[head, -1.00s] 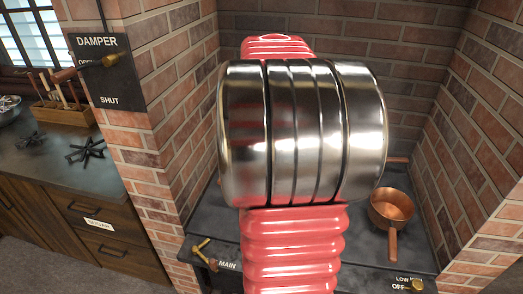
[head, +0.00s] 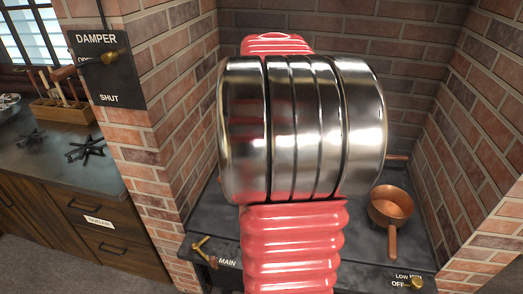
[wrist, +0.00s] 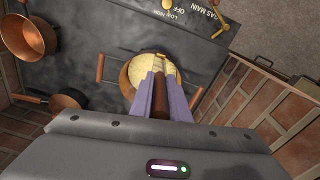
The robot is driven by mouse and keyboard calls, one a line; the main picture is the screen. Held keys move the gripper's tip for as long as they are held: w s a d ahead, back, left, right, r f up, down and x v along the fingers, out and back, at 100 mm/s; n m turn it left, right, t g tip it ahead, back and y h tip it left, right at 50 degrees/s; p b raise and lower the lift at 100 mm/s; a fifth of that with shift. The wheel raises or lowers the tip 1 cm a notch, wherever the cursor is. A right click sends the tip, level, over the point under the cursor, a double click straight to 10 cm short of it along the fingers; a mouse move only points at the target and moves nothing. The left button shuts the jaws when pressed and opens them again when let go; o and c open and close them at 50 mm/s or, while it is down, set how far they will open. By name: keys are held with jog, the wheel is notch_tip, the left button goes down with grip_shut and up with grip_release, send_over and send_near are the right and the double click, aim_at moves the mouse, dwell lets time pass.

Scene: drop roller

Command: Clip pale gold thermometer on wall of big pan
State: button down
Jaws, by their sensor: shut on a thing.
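My gripper (wrist: 160,95) shows in the wrist view as two pale purple fingers, shut on a slim brown rod-like thing (wrist: 160,104). This is most likely the thermometer; its lower end and any clip cannot be made out. Just beyond the fingertips is a round copper pan (wrist: 125,82) with pale yellow contents and a handle on each side, most likely the big pan. The fingers and the rod overlap its near rim; I cannot tell if they touch it. In the head view my arm hides the gripper and most of this pan.
A copper saucepan (head: 391,207) stands right of my arm in the head view. In the wrist view, copper pans (wrist: 28,38) stand at the left. Brick walls (head: 180,110) close in the dark stovetop (head: 220,225). Valve knobs (head: 416,283) line its front edge.

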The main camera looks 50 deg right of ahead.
jog(key=shift+s+a+f, duration=0.1)
jog(key=shift+a+f, duration=0.05)
jog(key=shift+f, duration=0.4)
dwell(0.9)
jog(key=c, duration=1.6)
grip_release()
jog(key=shift+r, duration=0.1)
jog(key=r, duration=1.3)
jog(key=shift+s+a+r, duration=0.1)
jog(key=shift+a+r, duration=0.2)
